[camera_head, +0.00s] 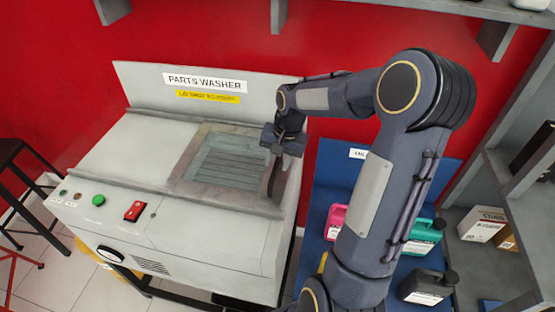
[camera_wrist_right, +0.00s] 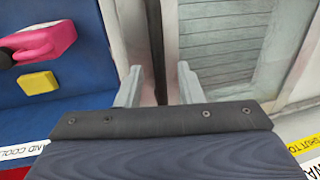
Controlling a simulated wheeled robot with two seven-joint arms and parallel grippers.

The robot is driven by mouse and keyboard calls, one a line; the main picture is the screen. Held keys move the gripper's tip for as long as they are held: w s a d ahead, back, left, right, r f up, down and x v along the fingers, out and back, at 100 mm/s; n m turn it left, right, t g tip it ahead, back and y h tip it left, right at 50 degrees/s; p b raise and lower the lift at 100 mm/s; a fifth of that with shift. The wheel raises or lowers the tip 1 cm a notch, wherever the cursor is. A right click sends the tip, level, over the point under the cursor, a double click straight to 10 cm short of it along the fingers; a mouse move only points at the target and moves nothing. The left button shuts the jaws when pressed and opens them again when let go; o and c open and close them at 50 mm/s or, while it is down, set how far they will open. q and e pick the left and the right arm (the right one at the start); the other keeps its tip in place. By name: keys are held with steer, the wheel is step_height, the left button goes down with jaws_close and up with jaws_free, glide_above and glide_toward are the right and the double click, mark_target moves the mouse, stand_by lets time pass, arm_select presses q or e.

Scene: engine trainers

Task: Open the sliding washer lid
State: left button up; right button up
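The parts washer (camera_head: 120,150) is a light grey cabinet against the red wall. Its lid (camera_head: 225,165) is a clear, framed pane in the top, with slats visible through it. The pane and slats also show in the right wrist view (camera_wrist_right: 225,45). A dark upright handle bar (camera_wrist_right: 155,50) stands at the lid's right-hand edge in the head view. My right gripper (camera_wrist_right: 158,85) is over that edge, fingers apart, one on each side of the bar. Whether they touch it is unclear. In the head view the right gripper (camera_head: 284,142) partly hides the edge. My left gripper is not in view.
Rails run along the front and back of the lid opening. A green button (camera_head: 98,200) and red switch (camera_head: 135,211) are on the front panel. A blue board with pink, teal and black jugs (camera_head: 428,287) is right of the washer. Grey shelves stand far right.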

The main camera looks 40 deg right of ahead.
steer(key=shift+c, duration=0.4)
jaws_close()
